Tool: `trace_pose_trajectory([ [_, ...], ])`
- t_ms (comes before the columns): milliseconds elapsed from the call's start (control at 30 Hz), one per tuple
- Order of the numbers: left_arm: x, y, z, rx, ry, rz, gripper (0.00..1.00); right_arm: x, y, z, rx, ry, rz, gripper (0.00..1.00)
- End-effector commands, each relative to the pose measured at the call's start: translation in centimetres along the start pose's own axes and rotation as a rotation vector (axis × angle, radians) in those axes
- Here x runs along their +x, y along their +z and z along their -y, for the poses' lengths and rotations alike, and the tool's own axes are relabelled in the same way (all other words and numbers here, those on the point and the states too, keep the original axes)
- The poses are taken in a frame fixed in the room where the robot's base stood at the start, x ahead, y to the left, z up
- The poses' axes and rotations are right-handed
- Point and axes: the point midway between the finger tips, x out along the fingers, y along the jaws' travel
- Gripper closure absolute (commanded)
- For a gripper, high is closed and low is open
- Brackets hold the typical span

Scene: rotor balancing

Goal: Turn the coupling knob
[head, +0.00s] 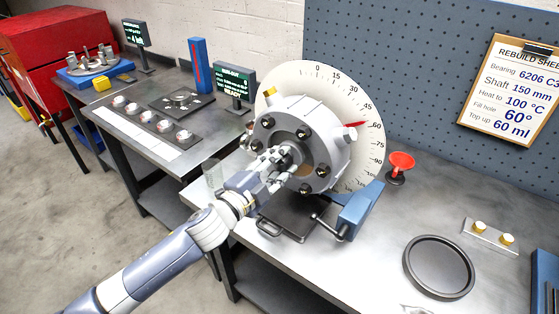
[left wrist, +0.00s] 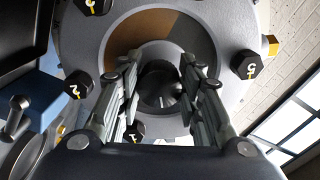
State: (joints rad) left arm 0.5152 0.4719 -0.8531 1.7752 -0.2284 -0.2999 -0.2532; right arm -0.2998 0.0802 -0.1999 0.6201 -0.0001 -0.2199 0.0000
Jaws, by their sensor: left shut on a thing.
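The coupling knob (left wrist: 160,88) is a dark round hub at the centre of a grey round housing (left wrist: 90,40), seen in the left wrist view. The housing (head: 318,115) also shows in the head view, with several black bolts around its face. My left gripper (head: 282,163) reaches the centre of that face from the lower left. In the left wrist view its two fingers (left wrist: 158,75) stand on either side of the knob and are shut on it. The fingers hide most of the knob in the head view. My right gripper is not in view.
A white degree dial (head: 372,120) with a red pointer stands behind the housing. A blue clamp (head: 358,208) with a crank handle is below right. The front right bench has bare room.

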Motion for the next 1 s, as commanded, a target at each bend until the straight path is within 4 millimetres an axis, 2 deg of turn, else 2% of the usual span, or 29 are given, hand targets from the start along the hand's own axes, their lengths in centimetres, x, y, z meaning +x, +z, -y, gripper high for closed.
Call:
trace_pose_trajectory([
  [233,0.01,-0.03,0.01,0.073,0.001,0.000,0.90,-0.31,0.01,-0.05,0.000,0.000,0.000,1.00],
  [733,0.00,-0.02,-0.03,0.088,0.001,0.000,0.90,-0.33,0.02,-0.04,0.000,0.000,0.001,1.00],
  [767,0.00,-0.02,-0.04,0.088,0.001,0.000,0.62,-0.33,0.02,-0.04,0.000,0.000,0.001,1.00],
  [833,0.00,-0.02,-0.03,0.087,0.001,0.000,0.46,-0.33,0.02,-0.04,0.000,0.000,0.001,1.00],
  [1000,0.00,-0.02,-0.02,0.087,0.001,0.000,0.46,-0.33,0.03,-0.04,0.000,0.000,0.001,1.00],
])
